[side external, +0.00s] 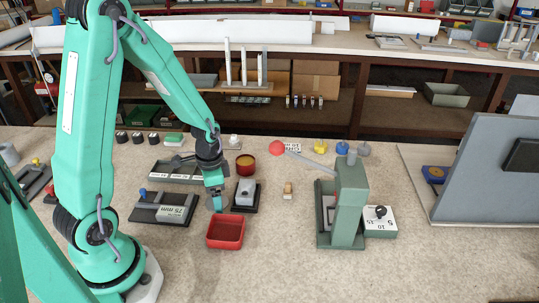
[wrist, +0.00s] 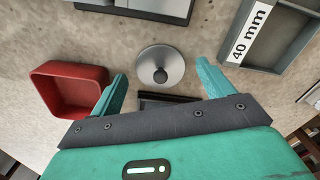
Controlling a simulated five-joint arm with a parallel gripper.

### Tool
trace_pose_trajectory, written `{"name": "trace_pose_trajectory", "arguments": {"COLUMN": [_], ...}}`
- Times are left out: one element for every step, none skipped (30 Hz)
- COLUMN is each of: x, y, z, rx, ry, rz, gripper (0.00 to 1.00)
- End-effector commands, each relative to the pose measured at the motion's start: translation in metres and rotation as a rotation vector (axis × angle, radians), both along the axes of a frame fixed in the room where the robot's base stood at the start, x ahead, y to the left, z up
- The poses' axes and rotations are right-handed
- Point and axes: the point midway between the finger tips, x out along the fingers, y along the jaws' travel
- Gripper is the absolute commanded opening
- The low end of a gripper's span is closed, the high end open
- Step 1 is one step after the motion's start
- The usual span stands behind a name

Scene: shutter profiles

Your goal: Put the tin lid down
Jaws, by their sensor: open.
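The tin lid (wrist: 160,68), a round grey metal disc with a dark knob, shows in the wrist view lying flat on the bench between my fingers, with a gap on both sides. I cannot make it out in the side view, where my gripper (side external: 216,206) seems to cover its spot. My gripper (wrist: 163,76) is open and empty, low over the bench.
A red square tray (side external: 225,231) is close in front of my gripper and also shows in the wrist view (wrist: 70,90). A grey block on a black base (side external: 245,192) stands just right. A grey 40 mm tray (wrist: 272,35) lies nearby. A green lever press (side external: 345,205) stands further right.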

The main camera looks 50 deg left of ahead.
Motion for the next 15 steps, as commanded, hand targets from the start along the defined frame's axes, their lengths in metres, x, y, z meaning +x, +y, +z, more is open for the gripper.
{"name": "trace_pose_trajectory", "arguments": {"x": [0.001, 0.001, 0.001, 0.001, 0.001, 0.001, 0.001, 0.001, 0.001, 0.001, 0.001, 0.001, 0.001, 0.001, 0.001], "y": [0.000, 0.000, 0.000, 0.000, 0.000, 0.000, 0.000, 0.000, 0.000, 0.000, 0.000, 0.000, 0.000, 0.000, 0.000], "z": [0.003, 0.005, 0.009, 0.011, 0.014, 0.018, 0.021, 0.025, 0.030, 0.033, 0.037, 0.042, 0.046, 0.050, 0.056], "rx": [0.001, 0.001, 0.001, 0.001, 0.002, 0.001, 0.002, 0.001, 0.002, 0.001, 0.002, 0.001, 0.001, 0.001, 0.002], "ry": [-0.003, -0.003, -0.003, -0.004, -0.004, -0.004, -0.004, -0.005, -0.004, -0.005, -0.004, -0.005, -0.005, -0.005, -0.006], "rz": [0.000, 0.000, 0.000, 0.000, 0.000, 0.000, 0.000, 0.000, 0.000, 0.000, 0.000, 0.000, 0.000, 0.000, 0.000], "gripper": [0.80, 0.80, 0.80, 0.80, 0.80, 0.80, 0.80, 0.80, 0.80, 0.80, 0.80, 0.80, 0.80, 0.80, 0.80]}}
